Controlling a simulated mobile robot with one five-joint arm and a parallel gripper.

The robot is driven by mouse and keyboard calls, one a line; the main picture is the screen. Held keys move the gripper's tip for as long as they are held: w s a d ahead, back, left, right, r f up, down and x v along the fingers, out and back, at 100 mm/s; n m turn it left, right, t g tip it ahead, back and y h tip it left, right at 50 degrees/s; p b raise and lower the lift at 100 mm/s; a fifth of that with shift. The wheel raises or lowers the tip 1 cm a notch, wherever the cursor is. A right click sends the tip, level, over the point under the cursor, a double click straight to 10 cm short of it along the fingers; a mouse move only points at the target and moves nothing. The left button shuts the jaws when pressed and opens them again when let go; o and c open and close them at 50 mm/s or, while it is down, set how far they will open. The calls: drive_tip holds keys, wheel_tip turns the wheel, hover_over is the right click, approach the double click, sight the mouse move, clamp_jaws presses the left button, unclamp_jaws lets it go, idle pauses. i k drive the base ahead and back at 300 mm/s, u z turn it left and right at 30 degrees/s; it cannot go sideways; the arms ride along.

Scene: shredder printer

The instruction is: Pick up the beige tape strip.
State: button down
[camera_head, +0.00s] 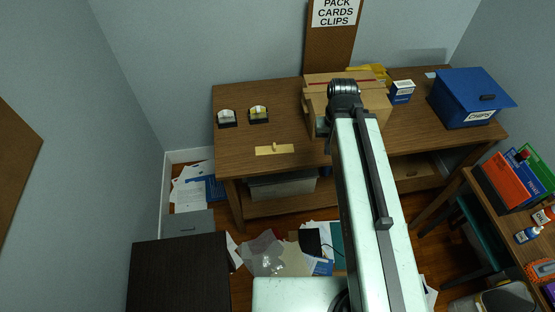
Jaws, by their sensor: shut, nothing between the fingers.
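The beige tape strip (275,150) lies flat on the wooden desk (235,165), near its front edge, with a small raised bit at its middle. My arm reaches up from the bottom right over the desk. My gripper (321,127) is partly hidden beside the arm's far joint, in front of the cardboard box. It is to the right of the strip and apart from it. It is shut and holds nothing.
Two small dispensers (258,113) stand behind the strip. A cardboard box (318,91), a small blue-and-white box (402,91) and a blue bin (468,97) stand to the right. Papers and bags (263,252) litter the floor in front.

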sight(265, 150)
drive_tip(key=u, duration=0.45)
drive_tip(key=i, duration=0.85)
drive_tip(key=z, duration=0.05)
